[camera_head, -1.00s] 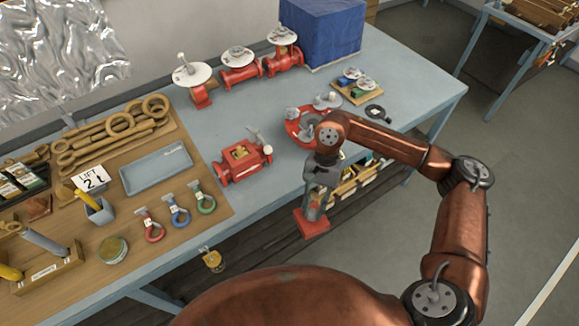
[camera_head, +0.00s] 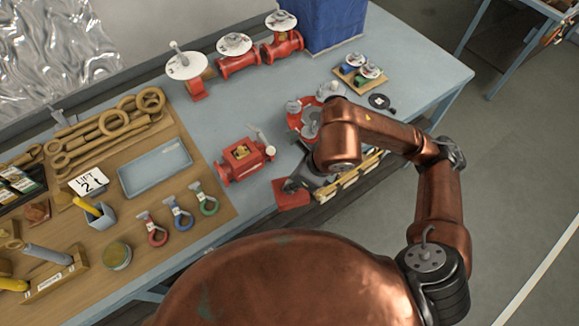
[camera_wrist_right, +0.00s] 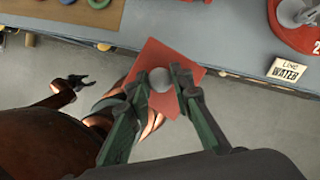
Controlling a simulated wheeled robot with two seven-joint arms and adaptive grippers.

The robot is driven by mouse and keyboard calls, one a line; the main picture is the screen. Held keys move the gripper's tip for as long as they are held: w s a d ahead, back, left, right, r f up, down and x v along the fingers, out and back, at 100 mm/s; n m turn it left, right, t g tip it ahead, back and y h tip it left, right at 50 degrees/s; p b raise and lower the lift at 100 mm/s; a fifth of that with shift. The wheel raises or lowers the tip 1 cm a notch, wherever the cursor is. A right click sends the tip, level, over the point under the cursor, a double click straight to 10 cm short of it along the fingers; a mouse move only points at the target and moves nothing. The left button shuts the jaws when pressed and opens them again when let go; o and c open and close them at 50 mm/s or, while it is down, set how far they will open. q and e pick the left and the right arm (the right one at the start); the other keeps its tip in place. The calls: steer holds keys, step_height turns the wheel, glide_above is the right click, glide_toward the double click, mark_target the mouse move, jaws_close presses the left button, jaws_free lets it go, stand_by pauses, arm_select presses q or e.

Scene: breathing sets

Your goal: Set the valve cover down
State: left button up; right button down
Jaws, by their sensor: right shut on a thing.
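The valve cover is a red square plate with a round grey knob. In the head view the cover (camera_head: 291,194) is at the table's front edge, right of the green shackle. My right gripper (camera_head: 294,184) is shut on its knob, partly hidden by my arm. In the right wrist view the cover (camera_wrist_right: 150,62) overlaps the table edge and the floor, with the fingers (camera_wrist_right: 161,80) on both sides of the knob. The red valve body (camera_head: 243,160) stands behind it, its top open. My left gripper (camera_wrist_right: 70,86) shows small in the wrist view, jaws apart and empty.
Shackles (camera_head: 181,217) lie on the wooden mat to the left. A red flanged part (camera_head: 305,118) stands behind my right arm, near a "LINE WATER" sign (camera_wrist_right: 287,69). Bare blue tabletop (camera_head: 250,202) lies between the valve body and the front edge.

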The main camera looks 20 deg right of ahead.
steer(key=shift+w+r+m, duration=0.1)
steer(key=shift+r+m, duration=0.1)
steer(key=shift+m, duration=0.1)
steer(key=shift+w, duration=0.25)
steer(key=w+d+f+p, duration=0.1)
steer(key=w+f, duration=0.3)
steer(key=w+d+f+p, duration=0.1)
steer(key=w+f, duration=0.3)
steer(key=w+d+f+p, duration=0.2)
steer(key=w+f, duration=0.2)
steer(key=shift+w+f, duration=0.3)
steer(key=shift+w, duration=0.1)
steer(key=shift+f, duration=0.3)
steer(key=c, duration=1.7)
jaws_free()
